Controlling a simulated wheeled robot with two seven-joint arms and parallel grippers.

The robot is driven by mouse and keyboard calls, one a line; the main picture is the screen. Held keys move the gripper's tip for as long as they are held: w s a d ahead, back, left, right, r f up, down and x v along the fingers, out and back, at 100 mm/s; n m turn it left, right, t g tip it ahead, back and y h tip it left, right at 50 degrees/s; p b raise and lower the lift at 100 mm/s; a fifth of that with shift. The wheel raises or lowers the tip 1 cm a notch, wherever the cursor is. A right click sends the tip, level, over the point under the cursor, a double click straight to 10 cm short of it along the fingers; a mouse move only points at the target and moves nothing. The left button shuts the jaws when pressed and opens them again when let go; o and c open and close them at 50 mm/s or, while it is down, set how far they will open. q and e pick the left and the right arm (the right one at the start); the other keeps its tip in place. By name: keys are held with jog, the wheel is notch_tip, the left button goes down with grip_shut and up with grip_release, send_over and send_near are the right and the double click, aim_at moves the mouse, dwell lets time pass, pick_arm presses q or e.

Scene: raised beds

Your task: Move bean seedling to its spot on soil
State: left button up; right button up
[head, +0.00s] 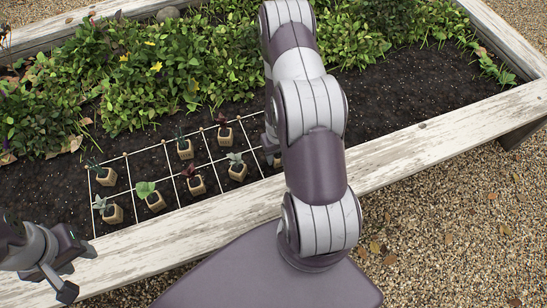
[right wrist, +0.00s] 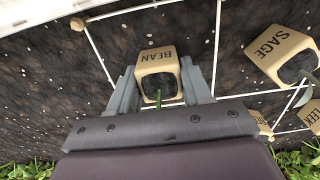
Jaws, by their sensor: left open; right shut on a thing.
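The bean seedling's tan pot, lettered BEAN (right wrist: 157,56), is between the fingers of my right gripper (right wrist: 160,88) in the right wrist view. The gripper is shut on it. A short green stem shows at the pot's dark soil opening. The pot is over dark soil (right wrist: 40,70) inside a white string square; I cannot tell if it touches the soil. In the head view my right arm hides most of that gripper and the pot. My left gripper (head: 66,280) is open and empty by the front board at the lower left.
A pot lettered SAGE (right wrist: 275,45) and one lettered LEEK (right wrist: 314,113) stand right of it. Several potted seedlings (head: 155,201) occupy the string grid (head: 127,178). The white wooden edge (head: 430,140) borders the bed. Leafy plants (head: 160,65) fill the back; bare soil (head: 420,90) lies right.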

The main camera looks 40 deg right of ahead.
jog(key=shift+r, duration=0.1)
jog(key=o, duration=1)
jog(key=shift+o, duration=0.2)
notch_tip(320, 180, up, 9)
jog(key=p, duration=0.7)
jog(key=w+a+r+n, duration=0.15)
jog(key=a+r, duration=0.45)
jog(key=r, duration=0.6)
jog(key=s+a+r+n, duration=0.1)
jog(key=s+a+r, duration=0.2)
jog(key=a+r, duration=0.2)
jog(key=s+a+r+n+t, duration=0.1)
jog(key=s+a+r, duration=0.2)
jog(key=a+r, duration=0.2)
notch_tip(320, 180, up, 2)
jog(key=shift+p, duration=0.4)
